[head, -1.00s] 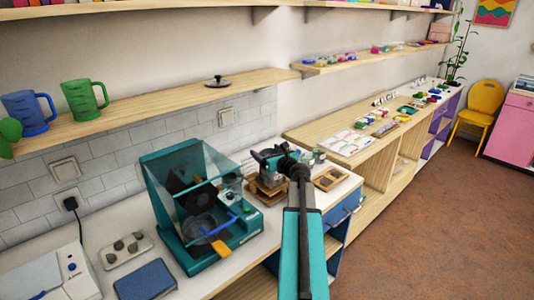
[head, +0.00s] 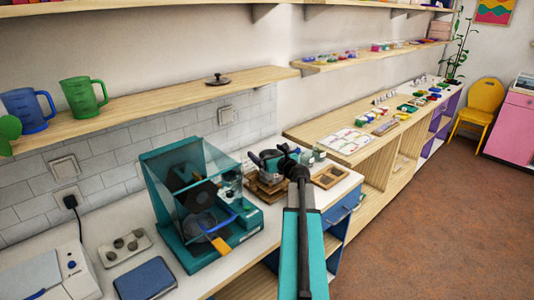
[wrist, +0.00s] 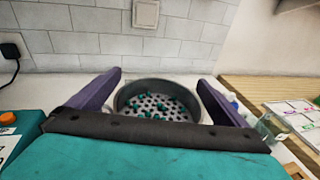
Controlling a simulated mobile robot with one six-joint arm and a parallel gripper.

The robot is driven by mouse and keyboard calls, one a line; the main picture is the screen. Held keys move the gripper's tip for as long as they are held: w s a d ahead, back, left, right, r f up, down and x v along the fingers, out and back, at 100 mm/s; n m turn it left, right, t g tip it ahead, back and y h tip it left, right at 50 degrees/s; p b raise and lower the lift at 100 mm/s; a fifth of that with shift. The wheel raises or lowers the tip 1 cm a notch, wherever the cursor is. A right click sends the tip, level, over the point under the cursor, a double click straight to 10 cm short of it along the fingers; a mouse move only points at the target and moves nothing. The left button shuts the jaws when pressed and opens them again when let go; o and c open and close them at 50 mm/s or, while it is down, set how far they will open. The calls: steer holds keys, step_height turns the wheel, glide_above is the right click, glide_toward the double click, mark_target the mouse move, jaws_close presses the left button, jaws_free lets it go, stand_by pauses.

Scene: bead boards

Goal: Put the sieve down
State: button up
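The sieve (wrist: 157,101) is a round grey pan with a perforated bottom and several teal beads in it. It shows upright in the wrist view. My gripper (wrist: 160,85) has its two purple fingers against the left and right sides of the sieve rim, holding it. In the head view my gripper (head: 270,158) and the sieve are over a wooden stack (head: 266,190) on the white counter. The arm partly covers them there, so I cannot tell whether the sieve's underside touches the stack.
A teal machine with a clear hood (head: 190,180) stands close left of the stack. A wooden tray with compartments (head: 330,177) lies to the right, beside small clear jars (head: 312,156). A blue pad (head: 145,279) lies front left. A tiled wall is behind.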

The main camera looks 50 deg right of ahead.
steer(key=shift+r+p, duration=0.3)
steer(key=shift+r, duration=0.1)
steer(key=shift+s+a+b, duration=0.25)
steer(key=shift+s+b, duration=0.05)
steer(key=shift+s, duration=0.4)
steer(key=b+v, duration=0.2)
steer(key=v, duration=0.8)
steer(key=shift+s, duration=0.25)
steer(key=shift+a, duration=0.1)
